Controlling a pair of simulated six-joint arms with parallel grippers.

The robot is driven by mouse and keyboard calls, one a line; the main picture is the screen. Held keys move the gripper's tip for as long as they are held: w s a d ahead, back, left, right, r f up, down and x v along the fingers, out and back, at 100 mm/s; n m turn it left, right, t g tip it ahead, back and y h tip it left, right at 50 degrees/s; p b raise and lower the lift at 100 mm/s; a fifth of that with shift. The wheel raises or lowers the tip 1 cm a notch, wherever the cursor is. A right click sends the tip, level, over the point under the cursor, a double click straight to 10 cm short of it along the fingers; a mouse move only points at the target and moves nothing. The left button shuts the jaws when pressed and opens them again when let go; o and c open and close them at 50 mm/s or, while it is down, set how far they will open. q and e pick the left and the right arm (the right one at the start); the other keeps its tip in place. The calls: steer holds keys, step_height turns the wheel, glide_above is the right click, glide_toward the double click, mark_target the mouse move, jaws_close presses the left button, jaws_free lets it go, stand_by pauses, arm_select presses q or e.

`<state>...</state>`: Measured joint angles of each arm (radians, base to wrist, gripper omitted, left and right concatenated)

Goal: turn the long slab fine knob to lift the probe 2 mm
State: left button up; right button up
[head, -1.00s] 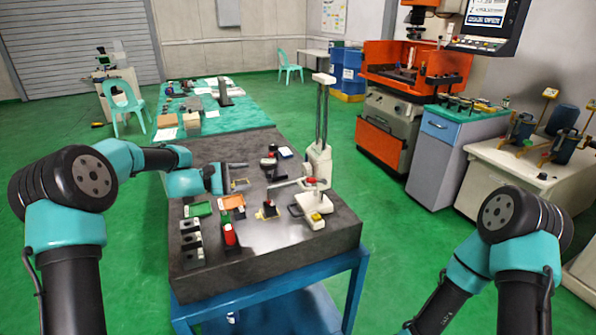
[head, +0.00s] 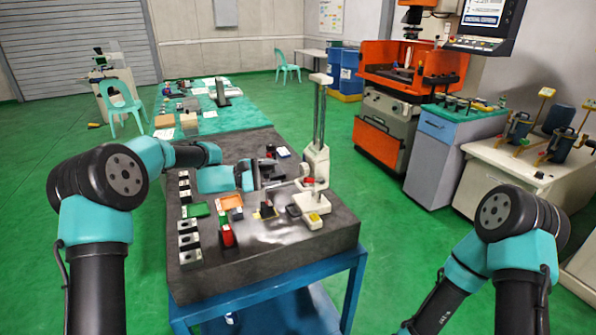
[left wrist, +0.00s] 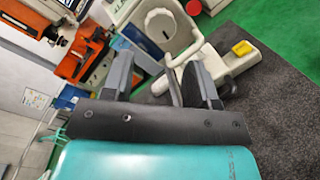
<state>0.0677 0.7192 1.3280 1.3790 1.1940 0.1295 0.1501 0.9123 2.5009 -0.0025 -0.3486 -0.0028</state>
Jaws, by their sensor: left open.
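The cream gauge stand (head: 316,165) stands upright on the dark stone table, with a red part (head: 308,181) low on its column and a yellow block (head: 315,217) on its foot. My left gripper (head: 268,176) is open just left of the stand's lower column. The probe tip is not clear. My right gripper is out of view.
Two tall rods (head: 319,110) rise above the stand.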

mark_target(301, 170)
arm_select(q)
steer(key=x, duration=0.8)
steer(key=shift+f, duration=0.1)
steer(key=shift+c, duration=0.3)
steer(key=c, duration=0.6)
steer(key=shift+m+y, duration=0.3)
steer(key=shift+m, duration=1.1)
steer(key=o, duration=0.7)
steer(key=shift+c, duration=0.2)
